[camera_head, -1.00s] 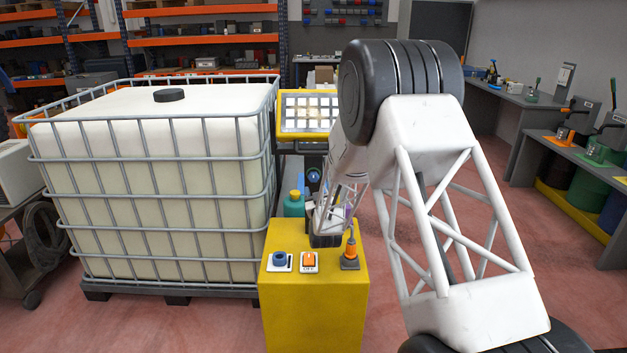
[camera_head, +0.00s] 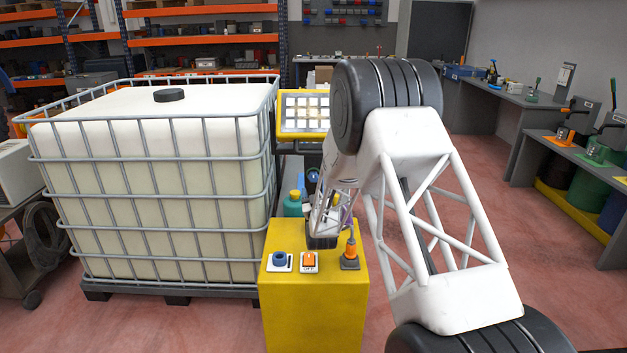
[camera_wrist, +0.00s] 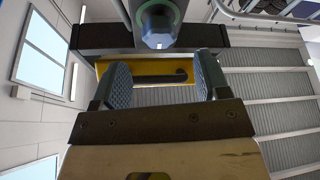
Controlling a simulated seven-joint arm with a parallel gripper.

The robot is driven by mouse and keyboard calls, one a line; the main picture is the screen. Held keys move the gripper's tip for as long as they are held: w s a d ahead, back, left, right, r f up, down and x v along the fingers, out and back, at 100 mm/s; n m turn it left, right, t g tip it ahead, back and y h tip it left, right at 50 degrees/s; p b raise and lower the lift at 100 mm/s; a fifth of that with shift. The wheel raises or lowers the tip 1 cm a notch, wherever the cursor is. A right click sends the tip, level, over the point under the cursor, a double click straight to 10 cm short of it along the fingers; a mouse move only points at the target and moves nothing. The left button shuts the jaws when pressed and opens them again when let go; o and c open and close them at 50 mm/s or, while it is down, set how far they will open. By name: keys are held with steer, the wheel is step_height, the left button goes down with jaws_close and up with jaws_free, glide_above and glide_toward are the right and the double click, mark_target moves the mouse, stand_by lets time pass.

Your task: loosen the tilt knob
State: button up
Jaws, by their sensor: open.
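The tilt knob, a dark blue round knob (camera_head: 312,175), sits on the dark stand below the yellow-framed lamp (camera_head: 279,115), just above my wrist. In the wrist view a pale blue faceted knob end with a green ring around it (camera_wrist: 157,28) shows at the top centre, beyond the fingers. My gripper (camera_wrist: 161,80) is open, with two grey padded fingers apart and nothing between them. The knob is ahead of the fingers, not between them. In the head view my arm hides most of the gripper.
A yellow cabinet (camera_head: 312,310) stands below my wrist, with a blue knob (camera_head: 281,259), an orange switch (camera_head: 309,260) and an orange-and-black joystick (camera_head: 351,250) on top. A green-blue bottle (camera_head: 292,206) stands behind it. A large caged white tank (camera_head: 160,190) fills the left.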

mark_target(314, 178)
steer(key=shift+x, duration=3.1)
steer(key=c, duration=0.9)
steer(key=shift+c, duration=0.2)
steer(key=shift+n, duration=0.4)
